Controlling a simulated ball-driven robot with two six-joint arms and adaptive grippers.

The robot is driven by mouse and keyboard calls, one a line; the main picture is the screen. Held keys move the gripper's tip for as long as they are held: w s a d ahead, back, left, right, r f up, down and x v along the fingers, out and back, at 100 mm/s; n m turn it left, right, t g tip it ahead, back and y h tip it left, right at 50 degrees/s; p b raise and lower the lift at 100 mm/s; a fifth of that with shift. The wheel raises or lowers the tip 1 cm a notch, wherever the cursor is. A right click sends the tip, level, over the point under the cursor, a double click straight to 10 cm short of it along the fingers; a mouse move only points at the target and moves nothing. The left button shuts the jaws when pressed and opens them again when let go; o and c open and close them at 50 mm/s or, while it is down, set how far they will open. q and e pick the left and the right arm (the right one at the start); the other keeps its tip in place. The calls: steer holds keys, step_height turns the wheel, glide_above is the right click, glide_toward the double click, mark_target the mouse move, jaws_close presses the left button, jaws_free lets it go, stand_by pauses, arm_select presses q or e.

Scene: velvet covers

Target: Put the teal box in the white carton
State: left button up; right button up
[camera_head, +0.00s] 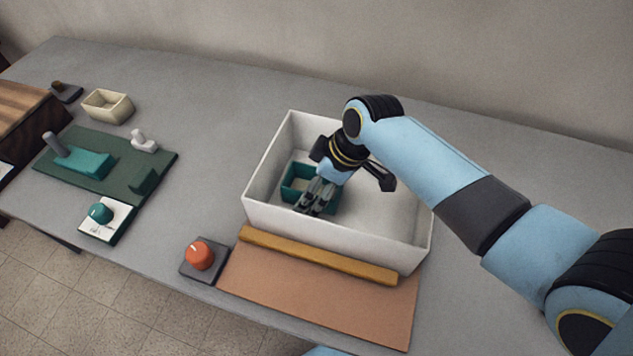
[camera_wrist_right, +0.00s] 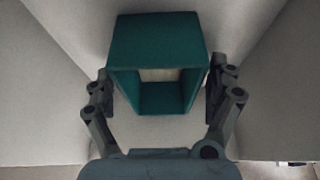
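The teal box (camera_head: 291,178) is inside the white carton (camera_head: 262,190), toward its left side. My right gripper (camera_head: 312,207) reaches down into the carton at the box. In the right wrist view, the teal box (camera_wrist_right: 155,42) sits between the two fingers (camera_wrist_right: 158,92), which press close against its left and right sides. I cannot tell whether the box rests on the carton floor or hangs just above it. My left gripper is not in view.
An ochre bar (camera_head: 318,256) and a tan mat (camera_head: 310,300) lie before the carton. An orange knob (camera_head: 199,255) stands left of them. A green board (camera_head: 110,183) with teal and white pieces, a cream tray (camera_head: 107,107) and a wooden block (camera_head: 25,115) are farther left.

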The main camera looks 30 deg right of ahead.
steer(key=p+v, duration=0.1)
steer(key=v, duration=1.1)
steer(key=shift+d+r, duration=0.1)
steer(key=shift+r, duration=0.05)
stand_by(0.3)
